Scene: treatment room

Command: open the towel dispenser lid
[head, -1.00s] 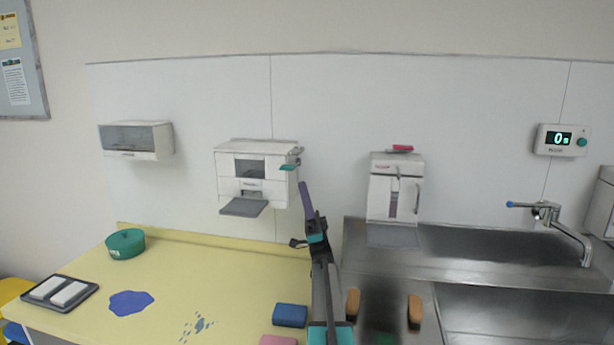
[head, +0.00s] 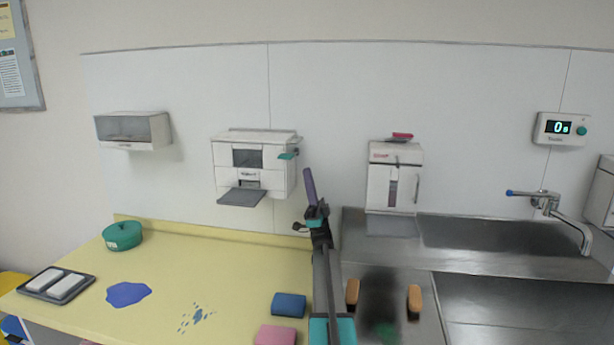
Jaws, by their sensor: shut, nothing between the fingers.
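A white wall dispenser (head: 225,178) hangs left of centre in the head view. It has a dark front window, a grey tray below and a teal lever (head: 288,156) at its upper right; its top looks closed. I take it as the towel dispenser, though its label is unreadable. My gripper (head: 309,180) has slim purple fingers pointing up, seen nearly edge-on. It is shut and empty, just right of the dispenser and a little below the lever. A gap shows between them in the picture; the depth is hard to judge.
A white box (head: 133,143) hangs further left. Another white dispenser (head: 379,185) with a pink item on top hangs right, near the sink tap (head: 565,215). The yellow counter (head: 225,270) holds a green round container (head: 122,237) and sponges (head: 289,304).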

